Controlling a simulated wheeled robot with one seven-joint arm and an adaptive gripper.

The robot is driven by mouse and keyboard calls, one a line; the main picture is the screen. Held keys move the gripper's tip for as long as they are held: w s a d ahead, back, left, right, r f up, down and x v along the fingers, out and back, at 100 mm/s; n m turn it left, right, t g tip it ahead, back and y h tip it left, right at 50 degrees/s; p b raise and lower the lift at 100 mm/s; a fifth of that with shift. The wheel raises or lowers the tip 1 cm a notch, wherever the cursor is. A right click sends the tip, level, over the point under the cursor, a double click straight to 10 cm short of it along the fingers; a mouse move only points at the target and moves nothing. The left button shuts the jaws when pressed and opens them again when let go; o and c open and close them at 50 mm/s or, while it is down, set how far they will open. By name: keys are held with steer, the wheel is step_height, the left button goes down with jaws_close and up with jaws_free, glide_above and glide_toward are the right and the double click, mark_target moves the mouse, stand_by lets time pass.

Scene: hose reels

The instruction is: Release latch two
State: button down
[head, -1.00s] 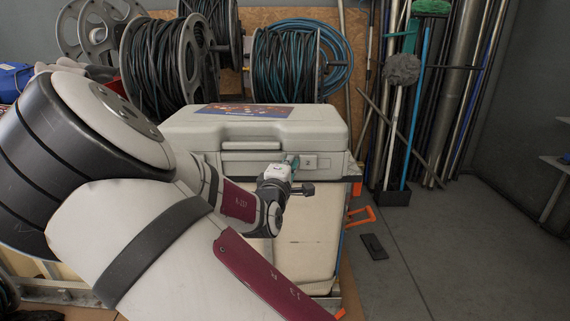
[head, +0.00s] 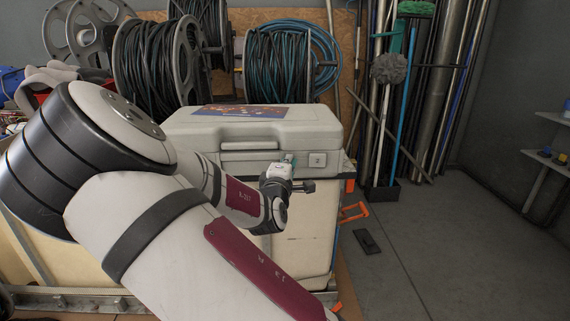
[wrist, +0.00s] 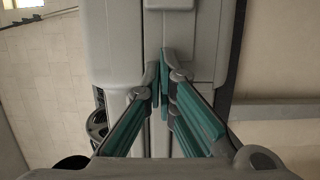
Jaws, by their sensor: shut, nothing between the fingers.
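The grey case (head: 250,125) is closed, with a carry handle (head: 249,145) on its front. Latch two, a small light plate marked 2 (head: 317,159), is on the case front near the right corner. My gripper (head: 289,158) is at the case front just left of the plate, with a small gap between them in the head view. In the wrist view its teal fingers (wrist: 163,75) meet at their tips, empty, by the case's seam. A raised grey block (wrist: 170,12) beyond the tips appears to be the latch. My wrist hides part of the case front.
The case rests on a pale box (head: 300,245). Hose reels (head: 290,62) stand behind it. Poles and brushes (head: 400,110) lean at the right. An orange clamp (head: 354,211) sticks out low at right. The floor (head: 440,250) at right is mostly clear.

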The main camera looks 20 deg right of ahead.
steer(key=p+v, duration=0.3)
steer(key=v, duration=0.7)
steer(key=shift+a, duration=0.35)
steer(key=shift+w, duration=0.15)
